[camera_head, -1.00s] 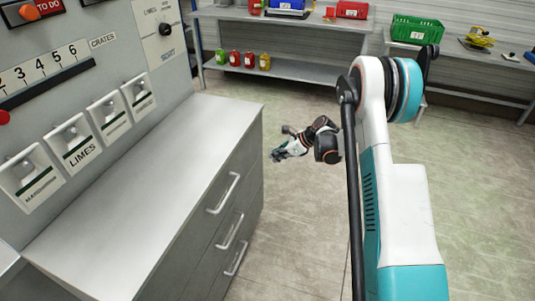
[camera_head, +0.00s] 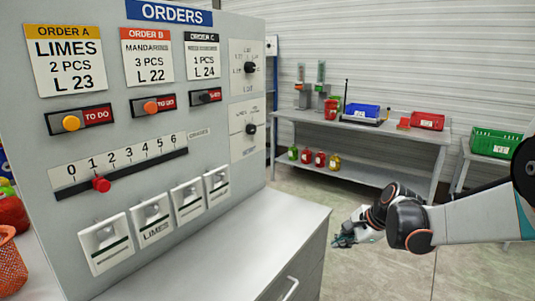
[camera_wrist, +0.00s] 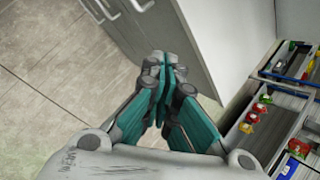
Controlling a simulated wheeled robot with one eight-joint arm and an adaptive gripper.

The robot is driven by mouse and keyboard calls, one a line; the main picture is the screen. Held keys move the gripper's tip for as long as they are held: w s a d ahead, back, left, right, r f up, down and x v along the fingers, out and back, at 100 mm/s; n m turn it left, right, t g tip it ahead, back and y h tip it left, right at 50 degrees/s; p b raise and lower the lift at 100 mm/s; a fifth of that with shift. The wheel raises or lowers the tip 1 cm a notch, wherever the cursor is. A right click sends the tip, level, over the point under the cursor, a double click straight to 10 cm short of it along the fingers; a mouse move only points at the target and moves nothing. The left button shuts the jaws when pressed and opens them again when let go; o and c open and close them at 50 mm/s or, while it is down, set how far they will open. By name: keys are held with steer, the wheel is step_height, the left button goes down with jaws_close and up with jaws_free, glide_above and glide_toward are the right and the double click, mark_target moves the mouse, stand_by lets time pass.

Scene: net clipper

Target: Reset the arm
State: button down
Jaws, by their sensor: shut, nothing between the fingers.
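My gripper (camera_head: 345,240) is at the end of my arm, in front of the cabinet's right side in the head view. The arm comes in from the right edge. In the wrist view the teal fingers of my gripper (camera_wrist: 162,62) meet at their tips and hold nothing. The fingers are apart from the cabinet and the shelves.
The order panel (camera_head: 220,130) with labels, switches and a slider stands on the grey cabinet (camera_head: 255,240) at left. A metal table (camera_head: 375,133) behind bears a blue crate (camera_head: 361,112) and a red crate (camera_head: 427,121). A green crate (camera_head: 492,142) is at right. Floor between is clear.

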steer(key=s+a+r+n+h, duration=0.1)
steer(key=s+r+n, duration=0.3)
steer(key=s, duration=0.4)
steer(key=s+a+r+n+h, duration=0.1)
steer(key=s+a+r+n, duration=0.1)
steer(key=s+r+n, duration=0.45)
steer(key=s+f+n+t+h, duration=0.2)
steer(key=s+n, duration=0.4)
steer(key=s, duration=1)
steer(key=shift+d+f, duration=0.4)
steer(key=shift+f, duration=0.1)
